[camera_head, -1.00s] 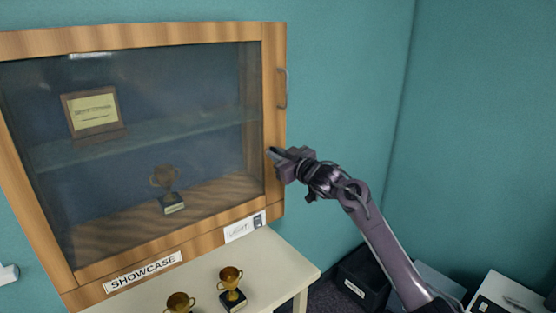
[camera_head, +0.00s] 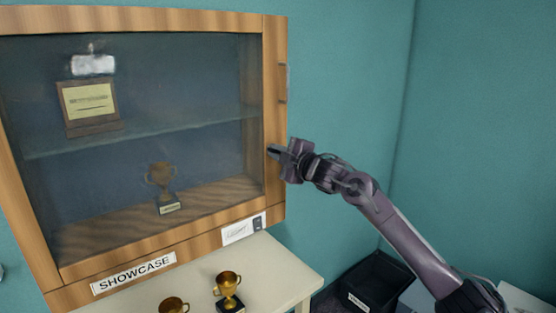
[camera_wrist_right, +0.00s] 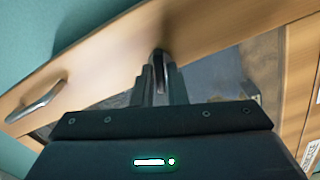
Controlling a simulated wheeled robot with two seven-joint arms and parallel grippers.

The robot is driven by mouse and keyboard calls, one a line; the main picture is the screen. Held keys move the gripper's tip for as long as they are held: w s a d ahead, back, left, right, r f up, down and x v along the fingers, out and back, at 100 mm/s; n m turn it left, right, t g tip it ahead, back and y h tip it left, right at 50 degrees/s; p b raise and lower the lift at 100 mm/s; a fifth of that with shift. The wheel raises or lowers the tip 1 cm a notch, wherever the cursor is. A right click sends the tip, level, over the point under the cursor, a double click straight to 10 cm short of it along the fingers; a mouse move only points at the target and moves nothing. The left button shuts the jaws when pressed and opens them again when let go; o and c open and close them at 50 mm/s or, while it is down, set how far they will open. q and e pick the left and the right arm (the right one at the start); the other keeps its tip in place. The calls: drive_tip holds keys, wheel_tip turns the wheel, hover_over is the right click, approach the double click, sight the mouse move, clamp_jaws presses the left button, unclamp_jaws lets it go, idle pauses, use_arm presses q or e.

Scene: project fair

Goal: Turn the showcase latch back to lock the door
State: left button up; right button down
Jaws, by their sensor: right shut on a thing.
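The showcase (camera_head: 140,255) is a wooden cabinet with a glass-fronted door. The door (camera_head: 274,100) looks closed in its frame, with a metal handle (camera_head: 284,83) on its right side. My right gripper (camera_head: 273,152) is at the door's right stile, below the handle. In the right wrist view, its fingers (camera_wrist_right: 160,82) are shut on the small dark latch (camera_wrist_right: 161,56) on the wood. The fingers hide part of the latch, so its exact angle is hard to tell. The handle also shows in the wrist view (camera_wrist_right: 38,101). My left gripper is not in view.
Behind the glass are a plaque (camera_head: 88,105) and a trophy (camera_head: 162,185). More gold trophies (camera_head: 228,285) stand on the pale table (camera_head: 285,268) below the showcase. A black bin (camera_head: 372,275) stands on the floor at right. The wall right of the showcase is bare.

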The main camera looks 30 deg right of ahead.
drive_tip(key=shift+f+n+b, duration=0.1)
drive_tip(key=shift+n+b, duration=0.8)
drive_tip(key=shift+n, duration=1.2)
drive_tip(key=c, duration=1.5)
unclamp_jaws()
drive_tip(key=shift+a, duration=0.1)
drive_tip(key=s+b, duration=0.1)
drive_tip(key=s, duration=0.1)
drive_tip(key=s+b, duration=0.2)
drive_tip(key=s, duration=0.1)
drive_tip(key=s+b, duration=0.2)
drive_tip(key=shift+s+d, duration=0.3)
drive_tip(key=shift+s, duration=0.05)
